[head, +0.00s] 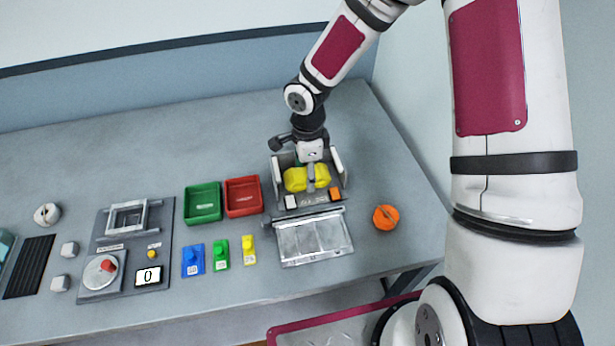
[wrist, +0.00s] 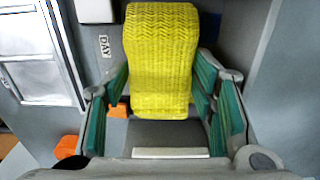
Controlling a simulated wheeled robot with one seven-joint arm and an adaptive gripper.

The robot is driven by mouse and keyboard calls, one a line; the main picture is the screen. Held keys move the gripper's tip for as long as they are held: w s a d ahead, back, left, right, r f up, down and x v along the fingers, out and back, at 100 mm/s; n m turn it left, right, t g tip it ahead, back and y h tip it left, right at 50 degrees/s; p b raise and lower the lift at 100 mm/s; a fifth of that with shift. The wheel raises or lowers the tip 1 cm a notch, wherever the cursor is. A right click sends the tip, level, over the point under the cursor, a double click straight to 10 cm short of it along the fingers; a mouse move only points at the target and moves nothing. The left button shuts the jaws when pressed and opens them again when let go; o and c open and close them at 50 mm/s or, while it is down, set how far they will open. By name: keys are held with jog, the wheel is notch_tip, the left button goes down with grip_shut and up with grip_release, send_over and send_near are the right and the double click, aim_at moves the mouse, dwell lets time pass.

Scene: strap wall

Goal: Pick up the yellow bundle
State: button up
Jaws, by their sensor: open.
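The yellow bundle (head: 295,180) lies in a grey open-topped holder (head: 340,170) at the right part of the bench. In the wrist view the bundle (wrist: 160,50) is a ribbed yellow roll, with its near end between my teal finger pads. My gripper (head: 312,172) is over the holder, pointing down, and part of it covers the bundle's middle in the head view. In the wrist view my gripper (wrist: 162,85) is open, one finger at each side of the bundle. I cannot tell whether the pads touch it.
A white block (head: 291,202) and an orange block (head: 335,194) sit at the holder's front edge. A hinged grey panel (head: 314,240) lies in front. Green (head: 203,203) and red trays (head: 243,196) stand left. An orange knob (head: 385,217) is at right. The bench behind is clear.

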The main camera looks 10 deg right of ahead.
jog(key=shift+f, duration=0.1)
jog(key=c, duration=1)
jog(key=shift+c, duration=0.2)
jog(key=shift+r, duration=0.2)
